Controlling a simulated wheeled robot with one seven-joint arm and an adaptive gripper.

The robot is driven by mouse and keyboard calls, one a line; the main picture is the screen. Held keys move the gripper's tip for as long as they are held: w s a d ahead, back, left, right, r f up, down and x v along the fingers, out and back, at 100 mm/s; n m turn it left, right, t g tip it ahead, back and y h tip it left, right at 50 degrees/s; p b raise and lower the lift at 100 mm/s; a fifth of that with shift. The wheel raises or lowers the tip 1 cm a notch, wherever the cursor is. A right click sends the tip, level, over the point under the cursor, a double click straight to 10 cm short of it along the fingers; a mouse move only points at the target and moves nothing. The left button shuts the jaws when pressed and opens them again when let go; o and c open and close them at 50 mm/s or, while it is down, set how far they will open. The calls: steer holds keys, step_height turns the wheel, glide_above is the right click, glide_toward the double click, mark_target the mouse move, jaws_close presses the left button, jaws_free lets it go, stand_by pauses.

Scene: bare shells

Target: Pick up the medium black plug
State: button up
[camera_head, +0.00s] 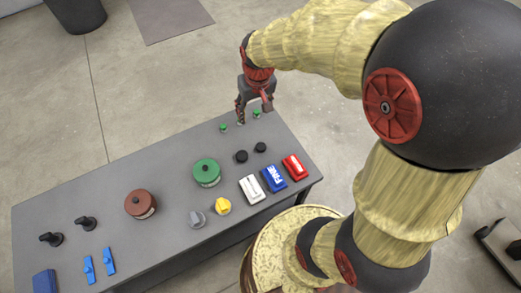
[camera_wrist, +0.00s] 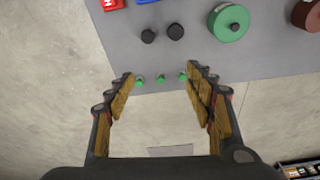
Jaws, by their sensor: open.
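Two small round black pieces stand side by side on the grey table, the left one (camera_head: 241,157) and the right one (camera_head: 261,147) in the head view. In the wrist view they show near the top (camera_wrist: 176,31) (camera_wrist: 148,36). Two black pieces with handles, one (camera_head: 50,239) and another (camera_head: 86,223), stand at the table's left end. I cannot tell which is the medium black plug. My gripper (camera_head: 254,106) is open and empty above the table's far edge. In the wrist view its fingers (camera_wrist: 161,84) spread on both sides of small green pieces, short of the black ones.
Small green pieces (camera_head: 223,127) line the far edge of the table (camera_head: 110,180). A large green cylinder (camera_head: 207,172), a brown cylinder (camera_head: 140,204), grey (camera_head: 196,218) and yellow (camera_head: 222,206) knobs, and white (camera_head: 252,189), blue (camera_head: 274,177) and red (camera_head: 295,166) blocks stand around.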

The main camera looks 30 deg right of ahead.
steer(key=w+d+f+g+b, duration=0.1)
steer(key=w+d+f, duration=0.1)
steer(key=f, duration=0.6)
steer(key=w+d+f+g+b, duration=0.1)
steer(key=w+d+f, duration=0.1)
steer(key=f, duration=0.6)
steer(key=b, duration=0.2)
glide_above(261, 146)
steer(key=shift+m, duration=0.4)
step_height(261, 146, down, 8)
steer(key=shift+f+b, duration=1.2)
steer(key=shift+f, duration=1.6)
steer(key=shift+s+r, duration=0.1)
steer(key=shift+c, duration=0.6)
steer(key=c, duration=1)
